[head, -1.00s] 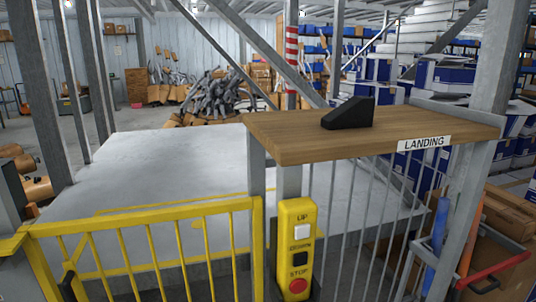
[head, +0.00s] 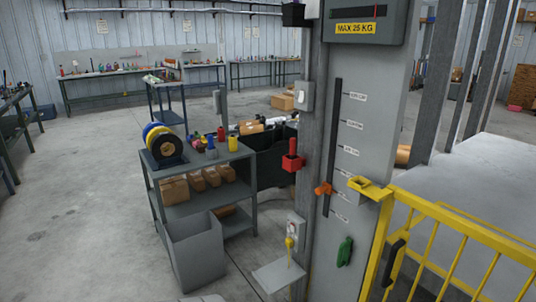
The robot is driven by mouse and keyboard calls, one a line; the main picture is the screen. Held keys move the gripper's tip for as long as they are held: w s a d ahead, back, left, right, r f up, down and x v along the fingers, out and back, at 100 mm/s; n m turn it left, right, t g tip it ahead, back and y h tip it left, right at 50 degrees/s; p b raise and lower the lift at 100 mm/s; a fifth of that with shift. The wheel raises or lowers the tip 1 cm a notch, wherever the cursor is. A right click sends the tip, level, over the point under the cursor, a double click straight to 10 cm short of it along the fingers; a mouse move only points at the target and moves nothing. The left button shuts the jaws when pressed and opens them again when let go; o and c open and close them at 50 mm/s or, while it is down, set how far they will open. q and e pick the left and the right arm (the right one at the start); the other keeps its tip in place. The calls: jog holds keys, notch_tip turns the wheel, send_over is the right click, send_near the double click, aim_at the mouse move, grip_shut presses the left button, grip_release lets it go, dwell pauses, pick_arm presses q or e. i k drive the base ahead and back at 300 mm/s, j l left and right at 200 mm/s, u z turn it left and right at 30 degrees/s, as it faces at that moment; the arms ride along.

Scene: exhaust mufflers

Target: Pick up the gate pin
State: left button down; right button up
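No pin is clear enough to name as the gate pin for certain. A small yellow piece (head: 290,243) hangs at a pale box on the post, above a small grey shelf (head: 287,277). Neither of my grippers is in view.
A grey panel (head: 372,110) with a labelled slot, an orange knob (head: 323,188) and a green piece (head: 345,251) stands left of the gate. A shelf cart (head: 205,160) with spools and boxes stands left of the post. The floor (head: 75,220) at left is open.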

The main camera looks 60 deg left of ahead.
aim_at(293, 140)
jog(key=u, duration=1.9)
